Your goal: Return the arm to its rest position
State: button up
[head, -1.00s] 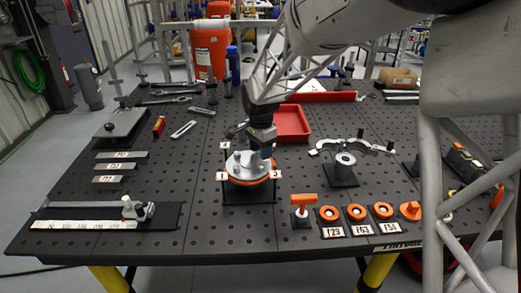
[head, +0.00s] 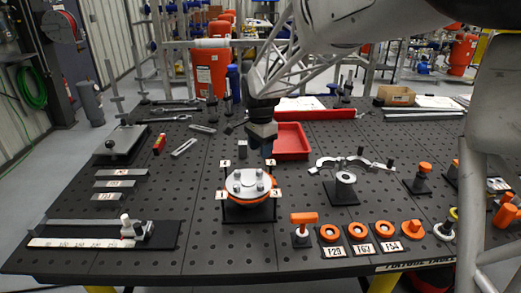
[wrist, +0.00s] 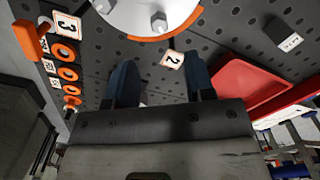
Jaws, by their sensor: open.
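My gripper (wrist: 160,85) shows in the wrist view with its two blue fingers apart and nothing between them. In the head view my gripper (head: 268,150) hangs above the table, behind the round flange fixture (head: 248,186) and in front of the red tray. The flange is a silver disc with bolts and an orange ring, on a black stand with numbered tags. It also shows at the top of the wrist view (wrist: 150,15), apart from the fingers. My arm reaches in from the upper right.
The perforated table (head: 215,250) carries a red tray (head: 291,141), a grey clamp fixture (head: 345,180), orange rings (head: 358,230), an orange-handled tool (head: 303,220) and a ruler fixture (head: 85,243). Wrenches (head: 168,110) lie at the back left. Space above the left side is clear.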

jog(key=shift+s+d+r, duration=0.3)
jog(key=shift+s, duration=0.1)
jog(key=s+d+r+n+t, duration=0.1)
jog(key=s+d+n, duration=0.2)
jog(key=s, duration=0.9)
jog(key=s+d+r+n, duration=0.1)
jog(key=s+d+n, duration=0.3)
jog(key=s, duration=0.8)
jog(key=s+d+r+n+t, duration=0.1)
jog(key=s+d+n, duration=0.3)
jog(key=s+d, duration=0.3)
jog(key=s, duration=0.5)
jog(key=shift+s+r+t, duration=0.15)
jog(key=shift+s+t, duration=0.1)
jog(key=shift+t, duration=0.05)
